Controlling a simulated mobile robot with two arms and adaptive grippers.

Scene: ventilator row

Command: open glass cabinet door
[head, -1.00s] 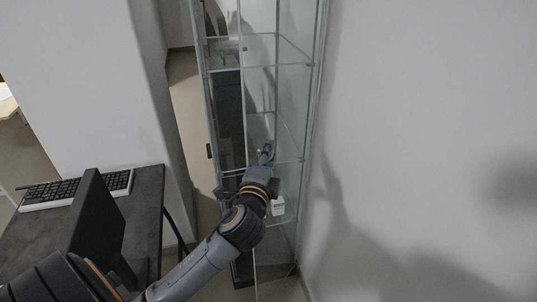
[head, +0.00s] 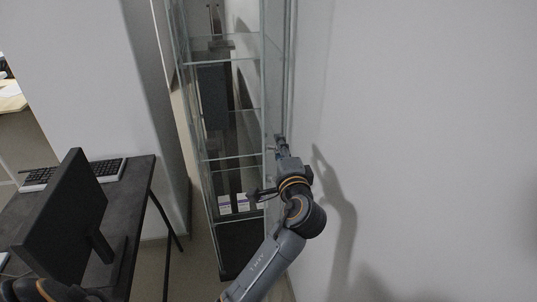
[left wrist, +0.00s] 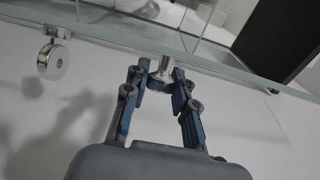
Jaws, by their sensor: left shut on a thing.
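The glass cabinet (head: 222,158) stands tall in the middle of the head view, with glass shelves. Its glass door (head: 275,60) is seen at a steep angle along the right side, swung out from the front. My left gripper (head: 279,143) is at the door's height midway up. In the left wrist view, the blue-padded fingers (left wrist: 156,88) are closed around a small metal knob (left wrist: 163,72) on the glass edge. A round metal fitting (left wrist: 54,60) sits on the glass to the left. My right gripper is not in view.
White boxes (head: 233,203) lie low in the cabinet. A desk (head: 128,195) with a monitor (head: 65,225) and keyboard (head: 105,169) stands at left. A bare wall (head: 430,130) is close on the right. Floor shows between desk and cabinet.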

